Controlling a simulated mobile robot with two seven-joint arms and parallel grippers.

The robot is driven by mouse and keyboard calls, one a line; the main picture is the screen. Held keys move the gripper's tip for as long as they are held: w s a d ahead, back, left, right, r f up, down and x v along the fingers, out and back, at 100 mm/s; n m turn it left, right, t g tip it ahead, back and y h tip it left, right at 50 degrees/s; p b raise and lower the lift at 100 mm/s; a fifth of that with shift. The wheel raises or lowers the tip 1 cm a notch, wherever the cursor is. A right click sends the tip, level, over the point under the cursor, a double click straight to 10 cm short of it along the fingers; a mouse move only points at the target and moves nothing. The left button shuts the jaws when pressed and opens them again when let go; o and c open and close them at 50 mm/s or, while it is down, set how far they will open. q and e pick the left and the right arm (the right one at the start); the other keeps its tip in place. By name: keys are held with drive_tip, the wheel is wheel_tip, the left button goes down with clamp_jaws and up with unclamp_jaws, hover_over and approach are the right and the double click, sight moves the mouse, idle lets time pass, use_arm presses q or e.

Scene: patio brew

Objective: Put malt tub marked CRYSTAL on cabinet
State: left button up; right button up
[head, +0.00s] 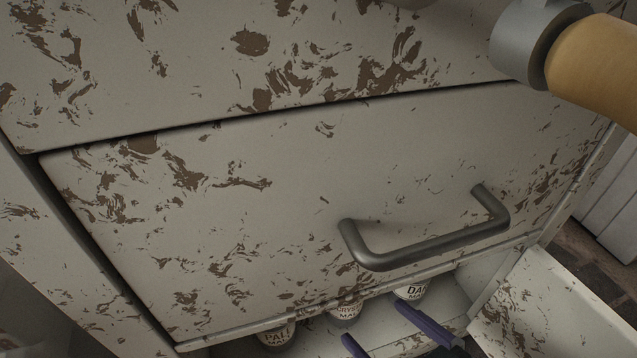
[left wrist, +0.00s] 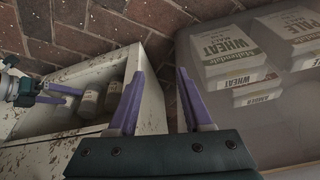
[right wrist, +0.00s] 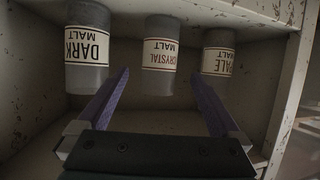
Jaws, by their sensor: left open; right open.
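The malt tub marked CRYSTAL (right wrist: 160,55) is a grey cylinder with a white label and red lettering. In the right wrist view it stands in the middle of a row, between the DARK tub (right wrist: 87,50) and the PALE tub (right wrist: 217,58). It sits in the lower compartment of the cabinet (head: 250,200); in the head view only part of the CRYSTAL tub (head: 346,309) shows below the drawer front. My right gripper (head: 393,338) is open and empty, facing the CRYSTAL tub, apart from it. My left gripper (left wrist: 161,72) is open and empty, away from the tubs.
A drawer front with a grey bar handle (head: 430,245) overhangs the compartment. An open door panel (head: 530,305) stands to the right.

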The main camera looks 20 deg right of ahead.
drive_tip(key=d+r+m+g+h, duration=0.1)
drive_tip(key=d+r+g+h, duration=0.3)
drive_tip(key=d+r, duration=0.1)
drive_tip(key=s+a+r+g, duration=0.2)
drive_tip(key=s+r+g, duration=0.3)
drive_tip(key=s+r, duration=0.7)
drive_tip(key=shift+y+p, duration=0.35)
drive_tip(key=shift+y, duration=0.05)
drive_tip(key=shift+s, duration=0.1)
